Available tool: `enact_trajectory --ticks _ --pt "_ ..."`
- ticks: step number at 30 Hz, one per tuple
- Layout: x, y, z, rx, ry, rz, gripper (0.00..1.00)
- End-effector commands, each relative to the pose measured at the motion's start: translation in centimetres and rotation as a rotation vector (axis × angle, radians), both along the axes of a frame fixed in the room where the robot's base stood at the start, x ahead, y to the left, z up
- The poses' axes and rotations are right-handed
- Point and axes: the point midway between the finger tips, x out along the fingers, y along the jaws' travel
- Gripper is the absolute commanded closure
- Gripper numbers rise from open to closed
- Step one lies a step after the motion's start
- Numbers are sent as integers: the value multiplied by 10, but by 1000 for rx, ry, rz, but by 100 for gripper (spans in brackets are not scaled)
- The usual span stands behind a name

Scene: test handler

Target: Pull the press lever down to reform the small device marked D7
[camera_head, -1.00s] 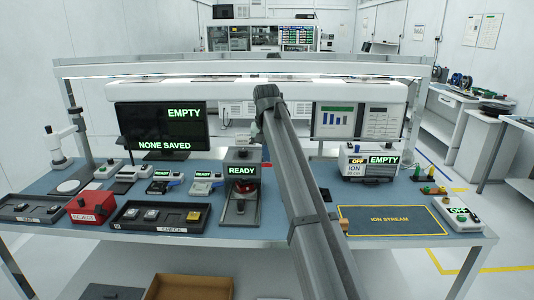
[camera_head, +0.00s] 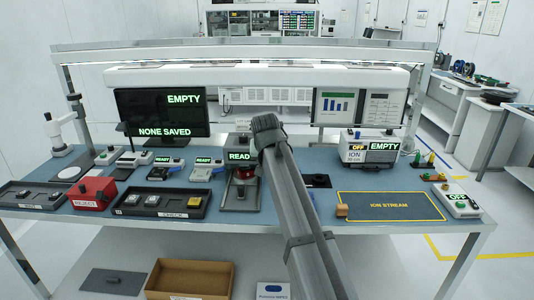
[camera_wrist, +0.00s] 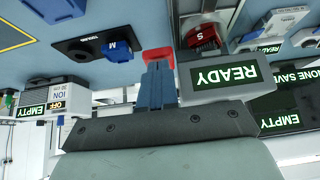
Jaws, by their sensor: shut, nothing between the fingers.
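The press (camera_head: 239,205) stands on the bench with a READY display (camera_head: 238,156) and a red round part (camera_head: 247,174) below it; my arm covers its right side. In the wrist view, the READY display (camera_wrist: 224,74) is right of my gripper (camera_wrist: 158,68), and a red socket part marked S (camera_wrist: 202,38) is beyond it. My gripper is shut and empty. A red bar (camera_wrist: 157,54), apparently the lever's grip, shows right at the fingertips; I cannot tell whether they touch. I cannot make out a device marked D7.
A black plate (camera_wrist: 75,48) with a blue part marked M (camera_wrist: 118,50) lies beside the press. Trays (camera_head: 163,201), a red reject box (camera_head: 93,193) and small READY fixtures (camera_head: 203,170) stand left. The ion stream mat (camera_head: 388,207) lies right, mostly clear.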

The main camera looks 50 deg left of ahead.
Motion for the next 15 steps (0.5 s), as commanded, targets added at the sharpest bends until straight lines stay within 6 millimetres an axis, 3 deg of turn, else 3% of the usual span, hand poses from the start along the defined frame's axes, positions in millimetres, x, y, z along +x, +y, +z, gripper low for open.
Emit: enact_trajectory --ticks 3,15 --pt "-3 -4 -13 44 -44 0 100" --pt "-1 -2 -30 39 -39 -1 100"
